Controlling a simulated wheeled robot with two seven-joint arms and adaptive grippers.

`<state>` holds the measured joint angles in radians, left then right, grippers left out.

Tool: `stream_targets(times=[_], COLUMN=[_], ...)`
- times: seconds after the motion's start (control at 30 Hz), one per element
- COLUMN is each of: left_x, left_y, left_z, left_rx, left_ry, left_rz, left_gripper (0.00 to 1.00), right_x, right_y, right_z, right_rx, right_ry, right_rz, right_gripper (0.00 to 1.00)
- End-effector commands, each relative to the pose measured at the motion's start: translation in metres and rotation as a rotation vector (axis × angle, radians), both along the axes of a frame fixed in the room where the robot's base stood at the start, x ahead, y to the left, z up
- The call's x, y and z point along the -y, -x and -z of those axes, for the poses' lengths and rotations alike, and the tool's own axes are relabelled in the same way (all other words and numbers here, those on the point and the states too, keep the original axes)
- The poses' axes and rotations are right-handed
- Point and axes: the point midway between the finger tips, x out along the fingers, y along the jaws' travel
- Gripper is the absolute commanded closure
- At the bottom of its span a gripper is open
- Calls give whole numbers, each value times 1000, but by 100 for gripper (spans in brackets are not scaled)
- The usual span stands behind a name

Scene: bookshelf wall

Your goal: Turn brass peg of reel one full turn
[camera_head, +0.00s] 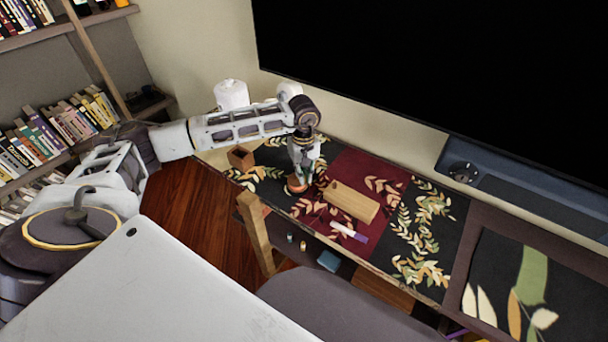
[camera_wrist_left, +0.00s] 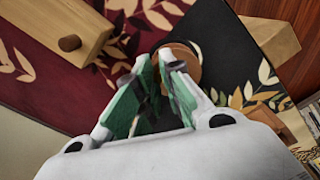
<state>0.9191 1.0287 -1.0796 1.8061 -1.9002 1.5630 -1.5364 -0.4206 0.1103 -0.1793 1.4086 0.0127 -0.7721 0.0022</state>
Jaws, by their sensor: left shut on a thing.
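The reel (camera_head: 296,186) is a small round orange-brown thing on the leaf-patterned cloth, near the left part of the table. It also shows in the left wrist view (camera_wrist_left: 190,52), partly behind my fingertips. My left gripper (camera_head: 303,172) points down over the reel from above. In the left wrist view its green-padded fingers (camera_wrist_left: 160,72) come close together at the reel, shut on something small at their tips. The brass peg itself is hidden by the fingers, so its angle cannot be told. My right gripper is not in view.
A pale wooden block (camera_head: 350,202) with a knob lies right of the reel. A white-and-purple marker (camera_head: 348,232) lies near the front edge. A small brown open box (camera_head: 241,159) stands to the left. A large black screen (camera_head: 400,60) hangs behind the table.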

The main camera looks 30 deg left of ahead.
Motion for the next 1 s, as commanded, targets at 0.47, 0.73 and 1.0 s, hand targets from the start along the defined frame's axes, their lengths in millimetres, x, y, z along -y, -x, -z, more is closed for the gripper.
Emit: stream_targets(times=[0.47,0.73,1.0], left_x=[0,0,0], left_y=[4,5,4], left_z=[0,-1,-1], left_rx=[1,1,1], left_ry=[0,0,0], left_rz=[207,220,219], left_gripper=[100,100,80], right_x=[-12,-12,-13], right_y=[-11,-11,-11], right_z=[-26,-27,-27], right_rx=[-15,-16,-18], right_ry=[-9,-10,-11], right_rz=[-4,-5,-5], right_gripper=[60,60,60])
